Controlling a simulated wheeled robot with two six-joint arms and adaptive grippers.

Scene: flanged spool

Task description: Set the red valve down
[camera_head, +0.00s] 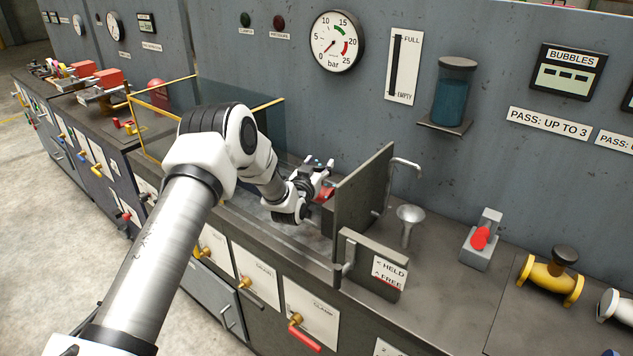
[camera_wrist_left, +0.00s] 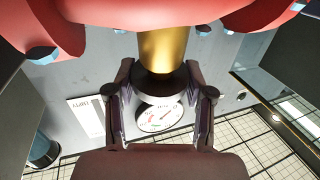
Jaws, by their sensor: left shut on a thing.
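The red valve (camera_wrist_left: 265,15) fills the top of the left wrist view, with two red flanged ends and a brass stem (camera_wrist_left: 165,50) between them. My left gripper (camera_wrist_left: 160,92) is shut around the dark cap at the end of the stem. In the head view my left gripper (camera_head: 312,178) is over the trough in the bench, beside a dark upright plate (camera_head: 362,205). Only a small red part of the valve (camera_head: 325,194) shows there. The rest is hidden, and I cannot tell whether it touches anything. My right gripper is out of view.
Right of the plate stand a metal funnel (camera_head: 409,217), a grey block with a red knob (camera_head: 481,243) and a yellow valve (camera_head: 546,279). A low plate with a "HELD / FREE" label (camera_head: 375,263) stands in front. A yellow-edged glass guard (camera_head: 240,103) is behind my arm.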

